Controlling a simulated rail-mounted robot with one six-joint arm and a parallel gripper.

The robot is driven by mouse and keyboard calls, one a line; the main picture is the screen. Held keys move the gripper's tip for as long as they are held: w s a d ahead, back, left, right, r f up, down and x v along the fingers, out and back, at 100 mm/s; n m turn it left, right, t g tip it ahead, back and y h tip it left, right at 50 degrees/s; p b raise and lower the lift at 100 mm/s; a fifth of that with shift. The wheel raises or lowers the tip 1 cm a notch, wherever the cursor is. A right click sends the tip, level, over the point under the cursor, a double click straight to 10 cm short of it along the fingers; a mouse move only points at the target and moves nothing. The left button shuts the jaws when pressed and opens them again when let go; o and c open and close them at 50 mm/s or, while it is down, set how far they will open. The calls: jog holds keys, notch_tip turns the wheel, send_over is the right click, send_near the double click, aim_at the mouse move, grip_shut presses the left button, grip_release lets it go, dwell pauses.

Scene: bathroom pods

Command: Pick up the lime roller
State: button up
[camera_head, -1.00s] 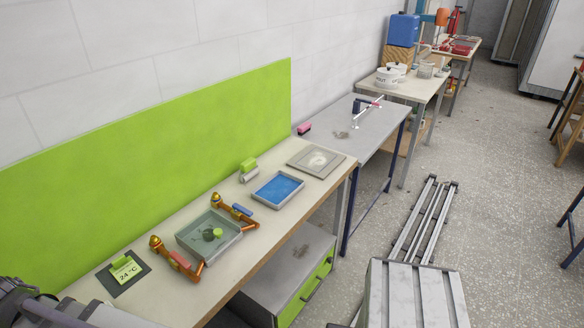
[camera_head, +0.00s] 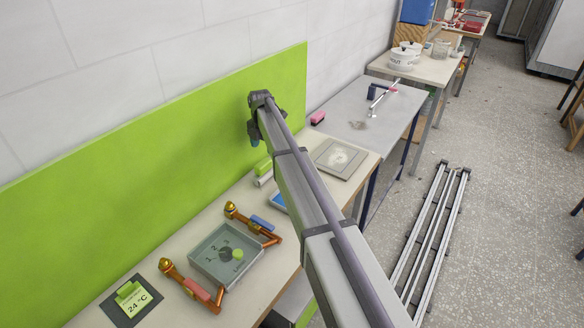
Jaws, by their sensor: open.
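The lime roller (camera_head: 263,167) lies at the back of the near bench, against the lime green wall panel. It has a lime top part and a pale cylinder below, and my arm hides its right side. My gripper (camera_head: 254,139) is above the roller in the picture, in front of the green panel, with its fingers pointing down. It is open and apart from the roller. The fingertips are small and dark here, and nothing shows between them.
A blue tray (camera_head: 278,202) is mostly hidden behind my arm. A grey tray (camera_head: 205,270) with a green knob stands between two orange jointed arms. A grey square plate (camera_head: 340,158) lies to the right. A 24 °C card (camera_head: 131,299) lies at the front left.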

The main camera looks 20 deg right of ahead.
aim_at(263, 163)
jog(key=f+b, duration=0.3)
jog(key=f, duration=0.1)
jog(key=f+b, duration=0.2)
jog(key=shift+a+b, duration=0.3)
jog(key=shift+b, duration=0.05)
notch_tip(263, 163, down, 5)
jog(key=b, duration=0.5)
jog(key=shift+f, duration=0.15)
jog(key=shift+s+r, duration=0.1)
jog(key=shift+r, duration=0.15)
jog(key=c, duration=1.1)
jog(key=shift+o, duration=0.2)
notch_tip(263, 163, up, 10)
jog(key=p, duration=1)
jog(key=shift+r, duration=0.2)
jog(key=shift+f, duration=0.2)
jog(key=o, duration=0.3)
jog(key=shift+c, duration=0.8)
